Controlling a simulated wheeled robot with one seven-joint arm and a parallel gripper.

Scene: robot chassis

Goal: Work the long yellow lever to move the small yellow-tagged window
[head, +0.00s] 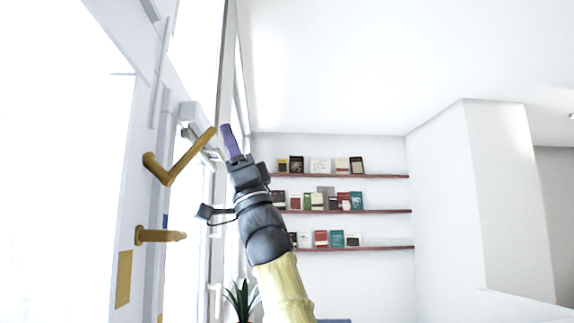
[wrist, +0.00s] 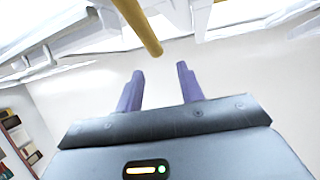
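The upper yellow lever (head: 190,155) is on the white window frame at left and slants up to the right from its pivot. In the wrist view the yellow lever (wrist: 138,25) comes down from the top edge, its end just beyond my fingertips and nearly between them. My gripper (head: 226,128) points up, right of the lever's free end. In the wrist view my gripper (wrist: 158,72) shows two purple fingers apart with nothing between them. I cannot tell which window is the small yellow-tagged one. A yellow plate (head: 124,278) sits low on the frame.
A second, shorter yellow handle (head: 160,236) sticks out below the lever. Red shelves (head: 345,176) with books line the back wall. A plant (head: 241,300) stands low behind my arm. The space right of my gripper is clear.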

